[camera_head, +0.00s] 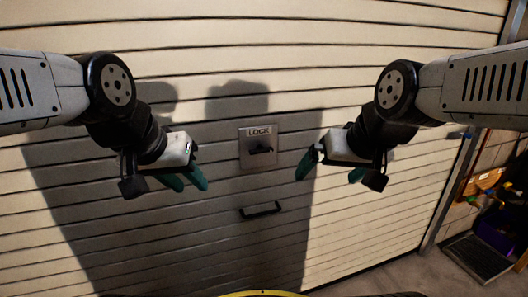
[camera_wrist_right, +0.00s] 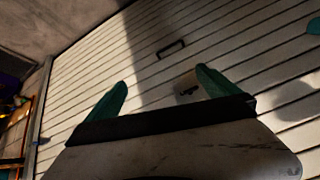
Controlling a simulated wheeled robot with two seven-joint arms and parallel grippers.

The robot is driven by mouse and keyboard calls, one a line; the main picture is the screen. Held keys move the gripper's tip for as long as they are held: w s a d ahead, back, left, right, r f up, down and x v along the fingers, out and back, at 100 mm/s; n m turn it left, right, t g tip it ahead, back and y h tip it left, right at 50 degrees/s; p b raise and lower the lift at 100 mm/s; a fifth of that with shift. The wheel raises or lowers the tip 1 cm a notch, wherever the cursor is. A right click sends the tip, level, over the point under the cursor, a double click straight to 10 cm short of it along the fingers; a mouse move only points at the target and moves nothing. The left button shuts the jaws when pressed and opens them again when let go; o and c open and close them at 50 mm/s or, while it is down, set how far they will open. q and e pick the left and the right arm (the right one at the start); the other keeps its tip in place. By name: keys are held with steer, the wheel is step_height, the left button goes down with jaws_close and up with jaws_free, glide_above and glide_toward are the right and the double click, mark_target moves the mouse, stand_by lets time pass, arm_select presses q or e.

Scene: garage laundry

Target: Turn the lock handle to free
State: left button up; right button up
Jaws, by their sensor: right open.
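A square metal lock plate marked LOCK (camera_head: 246,160) is set on the ribbed garage door. A dark lock handle (camera_head: 262,149) sticks out of its middle, lying roughly level. In the right wrist view the lock handle (camera_wrist_right: 188,91) appears beyond the fingers, near the right finger. My right gripper (camera_head: 328,177) is open and empty, right of the plate and apart from it. My left gripper (camera_head: 187,184) is left of the plate, with its two teal fingers apart and nothing between them. Neither gripper touches the handle.
A dark pull handle (camera_head: 261,210) is fixed on the door below the lock. The ribbed door (camera_head: 370,225) fills most of the view and carries shadows of my arms. Shelving with items (camera_head: 490,185) and a dark mat (camera_head: 478,258) are at the right.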

steer(key=w+a+f+t, duration=0.2)
steer(key=w+f, duration=0.1)
steer(key=w, duration=0.6)
steer(key=w+a+f+t, duration=0.2)
steer(key=w+t, duration=0.1)
steer(key=w, duration=0.7)
steer(key=n+t+y, duration=0.3)
steer(key=t, duration=0.2)
glide_toward(262, 151)
steer(key=w, duration=0.2)
steer(key=x, duration=0.7)
steer(key=shift+w+a+f, duration=0.1)
steer(key=shift+w+a, duration=0.15)
steer(key=shift+a, duration=0.1)
steer(key=c, duration=1.4)
steer(key=shift+o, duration=0.2)
